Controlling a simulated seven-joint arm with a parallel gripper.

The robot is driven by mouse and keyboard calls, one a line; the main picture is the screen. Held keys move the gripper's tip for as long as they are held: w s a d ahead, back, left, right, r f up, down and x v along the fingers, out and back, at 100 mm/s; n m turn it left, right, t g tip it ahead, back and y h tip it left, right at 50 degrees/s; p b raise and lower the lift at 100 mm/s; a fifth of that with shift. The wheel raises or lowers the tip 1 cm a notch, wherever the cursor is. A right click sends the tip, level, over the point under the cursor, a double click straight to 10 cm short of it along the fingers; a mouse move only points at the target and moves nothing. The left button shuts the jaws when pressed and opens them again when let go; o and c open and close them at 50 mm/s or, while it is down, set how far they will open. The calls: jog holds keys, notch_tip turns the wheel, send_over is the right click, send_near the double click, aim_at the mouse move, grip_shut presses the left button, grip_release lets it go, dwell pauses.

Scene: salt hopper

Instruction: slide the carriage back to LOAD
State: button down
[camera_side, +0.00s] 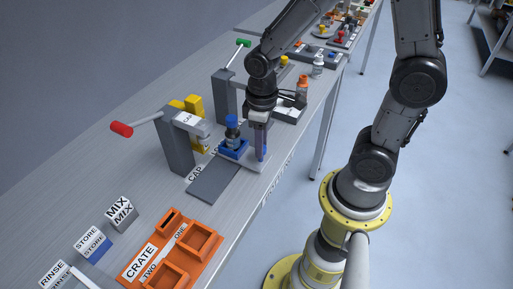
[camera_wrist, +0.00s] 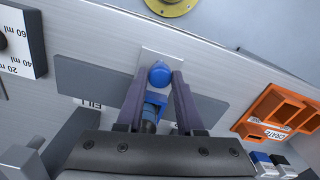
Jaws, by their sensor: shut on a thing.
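The carriage (camera_side: 256,163) is a pale plate with a blue holder (camera_side: 233,151) and a blue knob on its near side. It sits partway along a dark grey track (camera_side: 212,184), with bare track on both sides in the wrist view. A dark bottle with a blue cap (camera_side: 232,121) stands upright in the holder. My gripper (camera_side: 262,154) points down at the carriage's near side. In the wrist view its two fingers (camera_wrist: 160,80) are closed around the round blue knob (camera_wrist: 160,73). The fingers partly hide the holder and bottle there. I see no readable LOAD mark.
A post with a red-handled lever (camera_side: 177,145) stands beside the track, and a green-handled one (camera_side: 226,96) stands farther back. An orange crate (camera_side: 172,247) and labelled blocks (camera_side: 121,212) lie at the front. An orange-capped bottle (camera_side: 302,88) is beyond my gripper.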

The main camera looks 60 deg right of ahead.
jog(key=shift+w+d+r, duration=0.1)
jog(key=shift+w+d, duration=0.05)
jog(key=shift+d, duration=0.05)
jog(key=c, duration=0.5)
grip_release()
jog(key=shift+c, duration=0.2)
notch_tip(320, 180, up, 14)
jog(key=s+r+m+t, duration=0.1)
jog(key=s+m+t, duration=0.1)
jog(key=s+t, duration=0.3)
jog(key=shift+s+r+m+t, duration=0.15)
jog(key=shift+s+m+t, duration=0.15)
jog(key=shift+s, duration=1.75)
